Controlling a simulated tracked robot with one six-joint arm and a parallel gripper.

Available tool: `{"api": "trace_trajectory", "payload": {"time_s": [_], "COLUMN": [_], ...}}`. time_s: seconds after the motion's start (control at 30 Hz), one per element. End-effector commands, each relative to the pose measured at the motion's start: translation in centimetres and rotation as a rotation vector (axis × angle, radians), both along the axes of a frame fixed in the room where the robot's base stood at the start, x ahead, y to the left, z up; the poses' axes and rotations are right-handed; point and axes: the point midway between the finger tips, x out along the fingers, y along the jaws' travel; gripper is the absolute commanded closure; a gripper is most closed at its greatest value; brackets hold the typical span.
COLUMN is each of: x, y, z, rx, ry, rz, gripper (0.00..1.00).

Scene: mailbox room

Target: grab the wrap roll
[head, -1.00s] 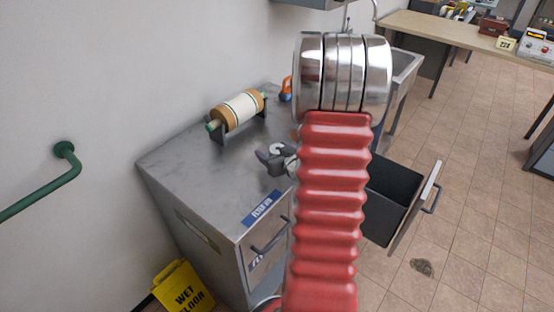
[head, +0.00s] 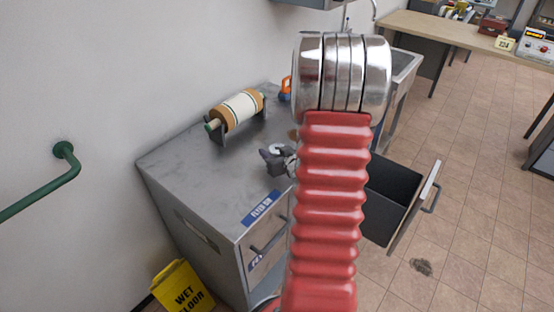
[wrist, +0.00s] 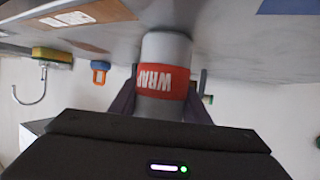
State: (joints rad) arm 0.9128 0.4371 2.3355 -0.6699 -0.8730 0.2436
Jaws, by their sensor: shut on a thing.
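The wrap roll (wrist: 165,50) is a pale grey-white cylinder with a red band lettered in white, seen inverted in the wrist view. My gripper (wrist: 161,92) is shut on it, with one dark finger on each side. In the head view my gripper (head: 276,162) is over the grey cabinet top (head: 185,158), partly hidden by my red arm. Only a small white part of the wrap roll (head: 277,148) shows there. The roll appears to rest on or close to the top; I cannot tell which.
A larger brown and cream roll (head: 238,108) sits on a stand at the back. An orange and blue object (head: 286,88) is near the wall. A drawer (head: 395,198) stands open at the right. A yellow wet-floor sign (head: 182,288) stands at the cabinet's left.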

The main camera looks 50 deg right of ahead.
Motion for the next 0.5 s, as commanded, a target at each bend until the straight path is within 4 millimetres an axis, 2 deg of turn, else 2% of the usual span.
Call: {"api": "trace_trajectory", "payload": {"time_s": [0.27,0.5], "x": [0.0,0.0], "y": [0.0,0.0], "z": [0.3,2.2], "rx": [0.000,-0.003], "ry": [-0.001,-0.002], "rz": [0.000,0.001], "gripper": [0.79,0.79]}}
